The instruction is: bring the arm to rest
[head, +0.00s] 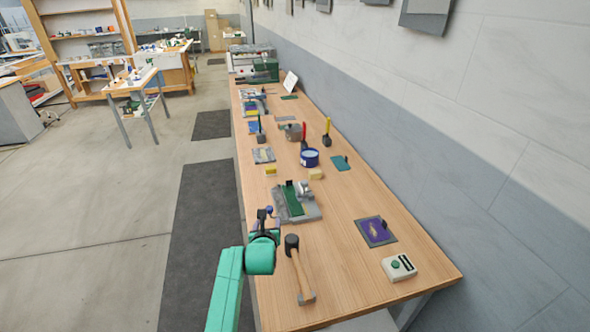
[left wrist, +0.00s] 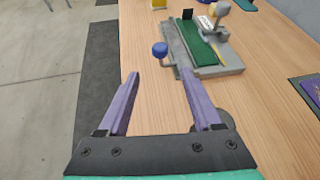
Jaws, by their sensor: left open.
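My left gripper (head: 263,214) reaches in on a green arm over the near left edge of the long wooden bench. The eyelet press (head: 296,202), a grey base with a green strip, sits just beyond the gripper. It also shows in the left wrist view (left wrist: 205,50), where its blue-knobbed lever (left wrist: 160,50) stands close beyond the fingertips. I cannot tell whether the right finger touches the press. My right gripper is not in view.
A mallet (head: 300,271) lies right of my left arm. A purple pad (head: 375,231) and a control box with a green button (head: 399,267) lie further right. A blue tub (head: 310,157) and several small items stand farther along. The bench between mallet and pad is clear.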

